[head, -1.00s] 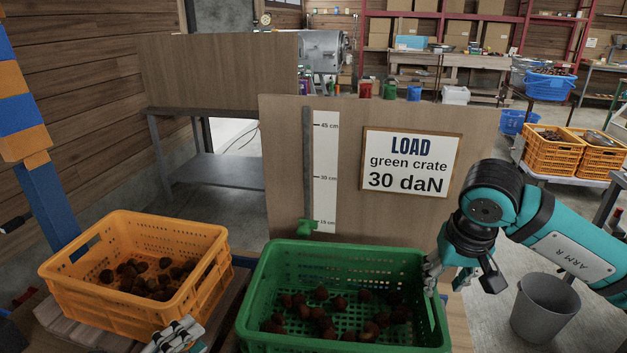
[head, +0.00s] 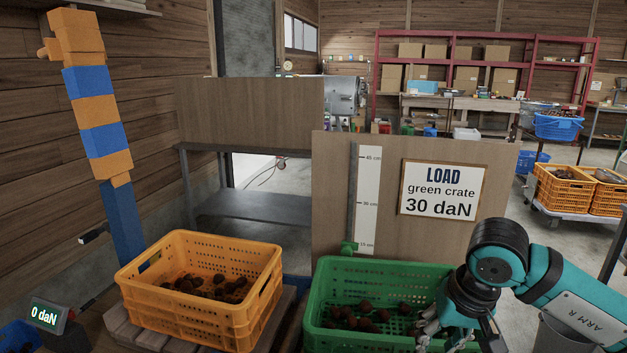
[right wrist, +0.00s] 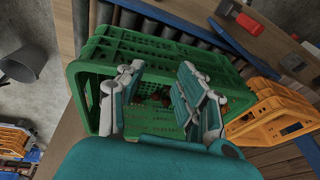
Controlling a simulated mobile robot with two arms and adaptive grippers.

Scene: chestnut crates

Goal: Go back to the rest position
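The green crate (head: 385,264) stands at the lower middle of the head view with several chestnuts (head: 365,305) inside. It also shows in the right wrist view (right wrist: 160,50). My right gripper (head: 432,328) is at the crate's right end in the head view. In the right wrist view its two fingers (right wrist: 158,100) are spread apart, with the crate's inside and some chestnuts seen between them. I cannot tell whether a finger touches the crate. My left gripper is in neither view now.
An orange crate (head: 225,312) with chestnuts stands left of the green one. A panel (head: 335,190) with a height scale and load sign (head: 444,188) rises behind. A display (head: 45,316) reads 0 daN. A grey bucket (right wrist: 28,62) stands on the floor beside the green crate.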

